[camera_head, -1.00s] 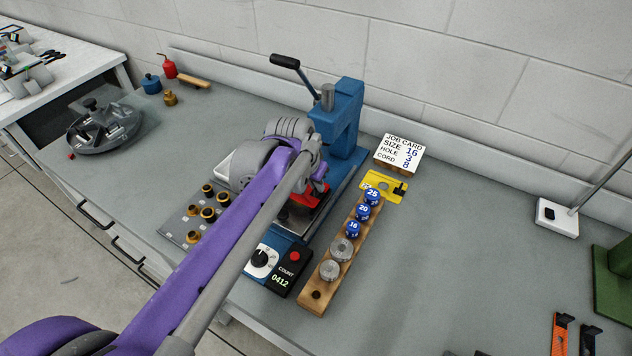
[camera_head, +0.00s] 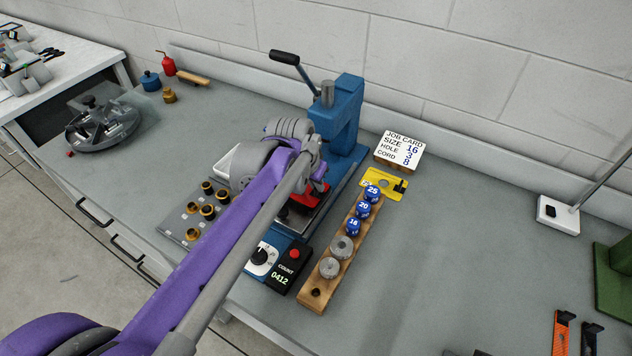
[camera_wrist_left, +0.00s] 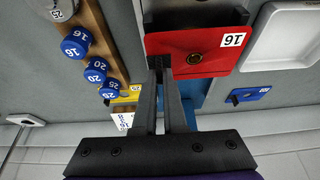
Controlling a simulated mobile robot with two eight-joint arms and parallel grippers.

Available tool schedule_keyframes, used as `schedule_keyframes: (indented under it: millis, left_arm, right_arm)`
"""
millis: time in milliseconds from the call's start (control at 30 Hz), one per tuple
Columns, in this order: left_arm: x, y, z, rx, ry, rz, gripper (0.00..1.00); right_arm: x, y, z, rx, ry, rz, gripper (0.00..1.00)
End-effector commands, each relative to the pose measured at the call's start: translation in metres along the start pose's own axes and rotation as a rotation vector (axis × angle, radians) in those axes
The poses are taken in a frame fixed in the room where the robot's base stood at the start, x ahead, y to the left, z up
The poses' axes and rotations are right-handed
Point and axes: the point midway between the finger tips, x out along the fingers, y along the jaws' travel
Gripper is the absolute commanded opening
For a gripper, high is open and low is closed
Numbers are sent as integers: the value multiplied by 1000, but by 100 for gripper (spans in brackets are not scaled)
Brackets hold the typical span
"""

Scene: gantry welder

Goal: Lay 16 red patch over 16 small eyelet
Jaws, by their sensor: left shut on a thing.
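The red patch (camera_head: 307,196) is a flat red piece with a white 16 label. It lies level at the base of the blue press, partly behind my arm in the head view. My left gripper (camera_wrist_left: 160,68) is shut on the edge of the red patch (camera_wrist_left: 219,42) in the wrist view. My right gripper is not in view.
The blue press (camera_head: 344,118) with its lever stands behind the patch. A wooden rail (camera_head: 314,293) with blue numbered dies and metal parts is to the right. Several brass parts sit on a grey plate (camera_head: 176,226) at left. The job card (camera_head: 398,149) stands behind. The right bench is largely clear.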

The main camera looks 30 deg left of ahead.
Motion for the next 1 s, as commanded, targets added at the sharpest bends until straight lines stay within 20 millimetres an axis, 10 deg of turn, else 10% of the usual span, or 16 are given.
schedule_keyframes:
  millis: [567,767,1000]
  left_arm:
    - [12,0,5,0,0,0,0]
    - [12,0,5,0,0,0,43]
    - [12,0,5,0,0,0,43]
  right_arm:
    - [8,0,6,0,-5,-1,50]
    - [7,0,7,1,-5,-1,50]
    - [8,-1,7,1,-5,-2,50]
